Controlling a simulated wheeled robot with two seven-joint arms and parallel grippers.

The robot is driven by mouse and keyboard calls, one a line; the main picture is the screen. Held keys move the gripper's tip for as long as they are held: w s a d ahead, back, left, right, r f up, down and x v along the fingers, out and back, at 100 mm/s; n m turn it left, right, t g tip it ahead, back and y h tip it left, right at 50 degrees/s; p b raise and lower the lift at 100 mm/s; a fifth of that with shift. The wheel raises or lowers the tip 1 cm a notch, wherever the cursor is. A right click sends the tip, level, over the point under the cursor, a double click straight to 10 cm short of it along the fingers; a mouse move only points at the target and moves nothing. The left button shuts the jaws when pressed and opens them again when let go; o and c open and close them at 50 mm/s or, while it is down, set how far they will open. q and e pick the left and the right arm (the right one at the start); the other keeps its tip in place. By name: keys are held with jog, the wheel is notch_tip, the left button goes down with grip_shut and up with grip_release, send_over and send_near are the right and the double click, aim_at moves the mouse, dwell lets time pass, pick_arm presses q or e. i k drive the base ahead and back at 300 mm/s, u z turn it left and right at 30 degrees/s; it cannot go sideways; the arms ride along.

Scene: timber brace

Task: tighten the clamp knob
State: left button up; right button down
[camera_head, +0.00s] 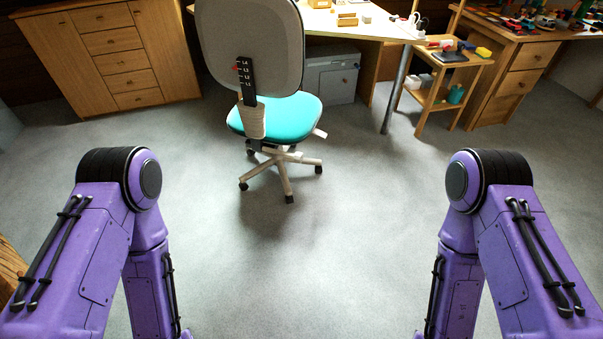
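I see no clamp and no clamp knob that I can make out in the head view. A piece of brown wood (10,268) shows at the lower left edge, mostly cut off by the frame and my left arm; I cannot tell what it belongs to. My two purple arms come in from the lower left and lower right and bend down out of the picture. Neither gripper shows, so I cannot see whether they hold anything.
An office chair with a turquoise seat (275,117) stands ahead. Behind it are a drawer cabinet (122,62), a white-topped desk (375,27), a small shelf stand (448,72) and a cluttered workbench (520,50). The grey carpet (300,260) between my arms is clear.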

aim_at(298, 157)
jog(key=z, duration=0.6)
jog(key=i, duration=0.5)
jog(key=z, duration=0.9)
jog(key=i, duration=0.9)
jog(key=u, duration=0.8)
jog(key=i, duration=0.65)
jog(key=u, duration=0.75)
